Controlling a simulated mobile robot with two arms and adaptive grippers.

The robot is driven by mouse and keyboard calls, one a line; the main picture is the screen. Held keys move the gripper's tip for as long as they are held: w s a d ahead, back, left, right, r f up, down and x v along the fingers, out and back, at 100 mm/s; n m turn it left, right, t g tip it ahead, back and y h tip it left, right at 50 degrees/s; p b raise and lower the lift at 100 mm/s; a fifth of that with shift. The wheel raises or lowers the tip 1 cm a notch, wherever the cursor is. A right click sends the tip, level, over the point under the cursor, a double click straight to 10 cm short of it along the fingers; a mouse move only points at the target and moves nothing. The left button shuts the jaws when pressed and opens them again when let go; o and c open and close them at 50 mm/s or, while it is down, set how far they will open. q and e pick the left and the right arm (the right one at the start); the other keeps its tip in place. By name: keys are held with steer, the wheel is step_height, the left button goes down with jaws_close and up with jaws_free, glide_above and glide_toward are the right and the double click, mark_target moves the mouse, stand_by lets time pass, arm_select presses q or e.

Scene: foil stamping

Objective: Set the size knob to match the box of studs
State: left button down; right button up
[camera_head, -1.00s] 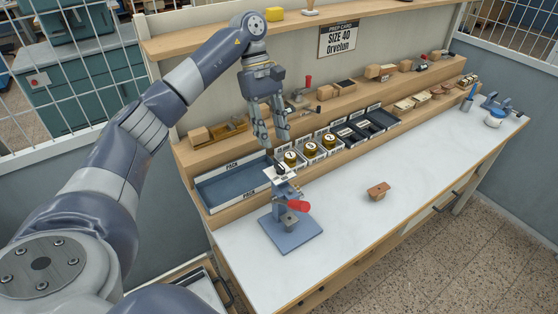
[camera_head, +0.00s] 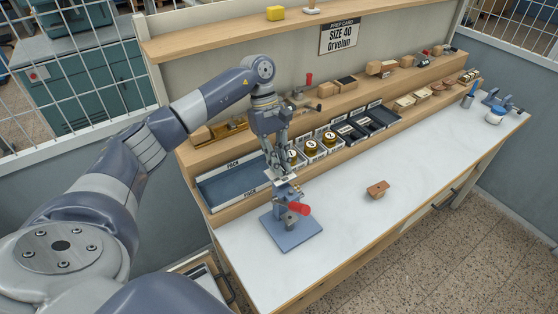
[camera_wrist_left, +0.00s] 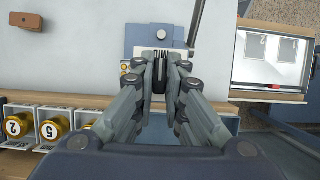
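A grey-blue hand press (camera_head: 291,226) with a red handle (camera_head: 299,208) stands on the white bench. A dark narrow part, apparently the size knob (camera_wrist_left: 160,72), shows at the press top in the left wrist view, beside a white label plate. My left gripper (camera_head: 278,167) points down over the press; its fingertips (camera_wrist_left: 161,66) are on either side of the dark part. I cannot tell if they touch it. The knob's setting is hidden. Gold numbered pieces (camera_head: 311,146) sit in small bins behind; "2" (camera_wrist_left: 15,126) and "5" (camera_wrist_left: 49,129) are readable. No box is clearly identifiable as holding studs. My right gripper is not in view.
A blue tray marked PACK (camera_head: 232,184) lies left of the bins. A brown block (camera_head: 377,190) sits on the bench. The bench right of the press is mostly clear.

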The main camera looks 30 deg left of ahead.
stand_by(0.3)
arm_select(q)
steer(key=n+b, duration=0.1)
steer(key=n+t+b, duration=0.1)
steer(key=b, duration=0.1)
steer(key=shift+s+f+n+h, duration=0.1)
steer(key=shift+f+n+h, duration=0.05)
steer(key=shift+n+h, duration=0.15)
steer(key=n+t+b, duration=0.1)
steer(key=n+b, duration=0.1)
steer(key=shift+n+b, duration=0.3)
steer(key=shift+n, duration=0.1)
steer(key=n+t+b, duration=0.1)
steer(key=n+b, duration=0.1)
steer(key=n, duration=0.1)
steer(key=shift+s, duration=0.1)
steer(key=shift+r+n+t+y+b, duration=0.15)
steer(key=shift+n+t+y+b, duration=0.25)
steer(key=shift+n, duration=0.45)
steer(key=shift+r+n+t+y+b, duration=0.15)
steer(key=shift+n+t+b, duration=0.15)
steer(key=shift+n+b, duration=0.45)
steer(key=c, duration=1.6)
jaws_free()
steer(key=shift+c, duration=0.2)
steer(key=shift+d, duration=0.15)
